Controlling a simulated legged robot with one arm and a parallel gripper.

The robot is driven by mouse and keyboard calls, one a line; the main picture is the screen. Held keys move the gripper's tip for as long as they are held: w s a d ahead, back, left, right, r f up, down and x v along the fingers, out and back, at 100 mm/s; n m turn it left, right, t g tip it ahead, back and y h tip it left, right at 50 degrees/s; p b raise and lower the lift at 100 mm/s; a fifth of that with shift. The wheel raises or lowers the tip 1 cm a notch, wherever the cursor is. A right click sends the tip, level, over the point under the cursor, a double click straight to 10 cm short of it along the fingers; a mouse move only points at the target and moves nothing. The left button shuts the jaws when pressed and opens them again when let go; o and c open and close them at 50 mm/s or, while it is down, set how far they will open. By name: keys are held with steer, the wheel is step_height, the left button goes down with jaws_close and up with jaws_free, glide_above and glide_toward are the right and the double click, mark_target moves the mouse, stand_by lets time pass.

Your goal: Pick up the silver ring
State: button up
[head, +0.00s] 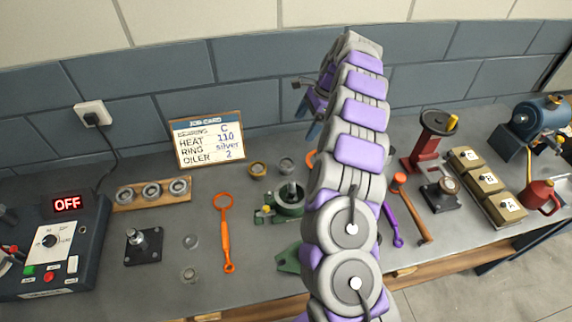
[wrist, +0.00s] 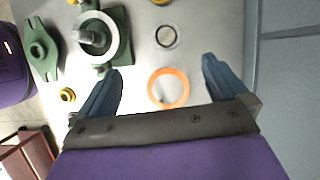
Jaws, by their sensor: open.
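The silver ring (head: 287,161) lies flat on the grey bench in the head view, just right of a brass ring (head: 258,169). In the wrist view the silver ring (wrist: 166,46) is a thin grey band with a dark edge, lying beyond the fingertips. My gripper (wrist: 161,65) is open and empty, pointing at the bench. An orange ring (wrist: 151,88) lies between its fingers in the picture, nearer than the silver ring; the height above it is unclear. In the head view my arm partly hides the gripper and the orange ring (head: 310,157).
A green casing half (wrist: 120,40) with a shaft and pale ring stands left of the silver ring in the wrist view. Another green part (wrist: 40,50) lies farther left. A job card (head: 208,139) reads ring silver. An orange wrench (head: 226,235) lies on the bench.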

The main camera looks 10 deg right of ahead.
steer(key=d+f, duration=0.1)
steer(key=b, duration=0.3)
glide_toward(286, 163)
steer(key=shift+s+a+f+m, duration=0.3)
steer(key=shift+s+a+f, duration=0.2)
steer(key=shift+f, duration=0.1)
steer(key=shift+w+b+x, duration=0.2)
steer(key=shift+b+x, duration=0.25)
steer(key=shift+x, duration=1)
steer(key=shift+w+b+x, duration=0.2)
steer(key=shift+b+x, duration=0.25)
steer(key=shift+x, duration=1)
steer(key=shift+d, duration=0.2)
steer(key=shift+c, duration=0.5)
steer(key=c, duration=1.1)
